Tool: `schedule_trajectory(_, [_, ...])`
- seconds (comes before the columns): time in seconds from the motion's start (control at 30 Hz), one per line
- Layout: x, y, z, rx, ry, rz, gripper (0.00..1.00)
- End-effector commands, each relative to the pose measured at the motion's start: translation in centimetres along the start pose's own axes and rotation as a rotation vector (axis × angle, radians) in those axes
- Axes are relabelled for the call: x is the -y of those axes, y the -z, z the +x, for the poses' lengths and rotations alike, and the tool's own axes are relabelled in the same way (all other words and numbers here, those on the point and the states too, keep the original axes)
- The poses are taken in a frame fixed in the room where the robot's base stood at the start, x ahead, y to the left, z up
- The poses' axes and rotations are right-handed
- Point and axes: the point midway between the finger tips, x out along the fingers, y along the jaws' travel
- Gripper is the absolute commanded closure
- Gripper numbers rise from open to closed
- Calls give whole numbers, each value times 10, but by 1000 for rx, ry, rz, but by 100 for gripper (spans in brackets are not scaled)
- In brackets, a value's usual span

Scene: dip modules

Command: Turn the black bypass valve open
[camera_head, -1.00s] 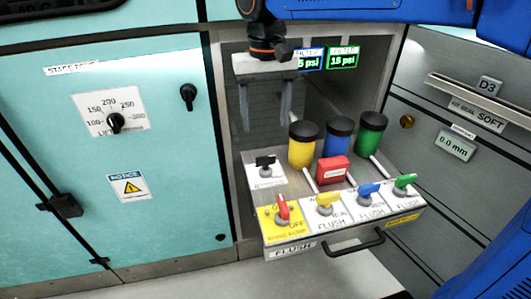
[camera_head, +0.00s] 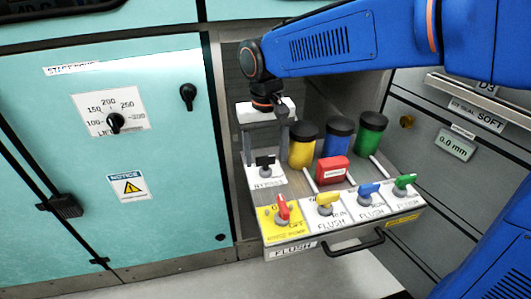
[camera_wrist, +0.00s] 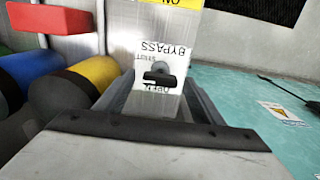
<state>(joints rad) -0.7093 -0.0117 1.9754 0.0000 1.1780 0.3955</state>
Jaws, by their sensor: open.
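The black bypass valve (camera_head: 265,162) is a small T-shaped handle on a white label plate (camera_head: 267,177) at the back left of the pulled-out flush drawer (camera_head: 291,248). My gripper (camera_head: 264,161) is open, pointing down, with its two fingers on either side of the valve handle as seen from the head camera. In the wrist view the black handle (camera_wrist: 160,79) lies crosswise on its plate, between the words BYPASS and OPEN, ahead of my gripper's broad grey body (camera_wrist: 160,140). Whether the fingers touch the handle cannot be told.
Yellow (camera_head: 302,147), blue (camera_head: 338,138) and green (camera_head: 371,133) canisters with black lids stand right of my gripper. A red box (camera_head: 332,170) lies before them. Red (camera_head: 283,207), yellow (camera_head: 326,203), blue (camera_head: 368,193) and green (camera_head: 404,184) valve handles line the drawer front.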

Motion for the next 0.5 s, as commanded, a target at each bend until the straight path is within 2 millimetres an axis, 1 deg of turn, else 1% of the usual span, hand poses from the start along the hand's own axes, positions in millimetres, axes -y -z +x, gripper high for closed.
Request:
schedule_trajectory(0.1, [0, 0, 0, 0, 0, 0, 38])
schedule_trajectory(0.27, [0, 0, 0, 0, 0, 0, 76])
schedule_trajectory(0.3, [0, 0, 0, 0, 0, 0, 79])
schedule_trajectory(0.5, [0, 0, 0, 0, 0, -8, 79])
